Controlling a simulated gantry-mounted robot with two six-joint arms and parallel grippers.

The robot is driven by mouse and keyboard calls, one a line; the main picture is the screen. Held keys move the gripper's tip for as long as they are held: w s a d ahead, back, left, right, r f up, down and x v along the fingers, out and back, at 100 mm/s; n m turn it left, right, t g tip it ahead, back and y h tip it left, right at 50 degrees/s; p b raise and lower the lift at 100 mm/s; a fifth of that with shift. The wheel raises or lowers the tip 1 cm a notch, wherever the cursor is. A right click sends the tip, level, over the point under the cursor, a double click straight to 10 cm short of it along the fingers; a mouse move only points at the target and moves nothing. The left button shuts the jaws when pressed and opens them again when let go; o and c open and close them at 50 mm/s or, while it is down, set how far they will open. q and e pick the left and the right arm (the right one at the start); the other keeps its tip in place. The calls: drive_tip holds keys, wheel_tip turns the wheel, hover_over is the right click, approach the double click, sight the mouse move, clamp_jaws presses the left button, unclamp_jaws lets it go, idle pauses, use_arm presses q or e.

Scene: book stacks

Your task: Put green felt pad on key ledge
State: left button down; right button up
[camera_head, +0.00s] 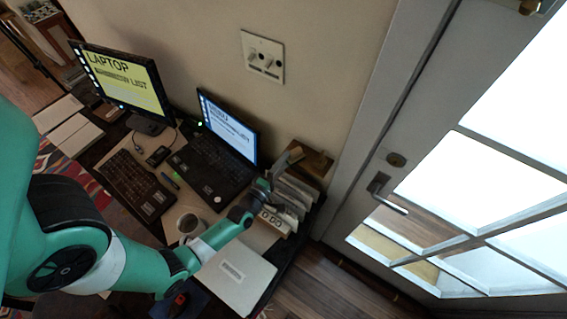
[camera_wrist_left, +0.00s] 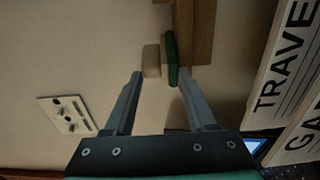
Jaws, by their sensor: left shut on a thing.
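The green felt pad (camera_wrist_left: 171,58) shows in the left wrist view, edge-on, with a pale beige block (camera_wrist_left: 152,60) beside it. Both lie between the fingertips of my left gripper (camera_wrist_left: 161,75), which is shut on the pad. The pad's right side is close against the brown wooden key ledge (camera_wrist_left: 203,30); I cannot tell whether they touch. In the head view my left gripper (camera_head: 289,160) is at the wooden ledge (camera_head: 314,160) by the wall, above the file rack. The pad cannot be made out there. My right gripper is not in view.
Below the gripper stands a rack of upright labelled files (camera_head: 290,200). An open laptop (camera_head: 225,145), a mug (camera_head: 189,224) and a white folder (camera_head: 238,275) are on the desk. A switch plate (camera_head: 262,57) is on the wall; a glazed door (camera_head: 400,165) is at right.

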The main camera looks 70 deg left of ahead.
use_arm(q)
drive_tip(key=shift+f, duration=0.1)
drive_tip(key=shift+f, duration=0.15)
drive_tip(key=shift+c, duration=1.1)
unclamp_jaws()
drive_tip(key=v, duration=1.2)
drive_tip(key=shift+r+p, duration=0.25)
drive_tip(key=shift+p, duration=0.2)
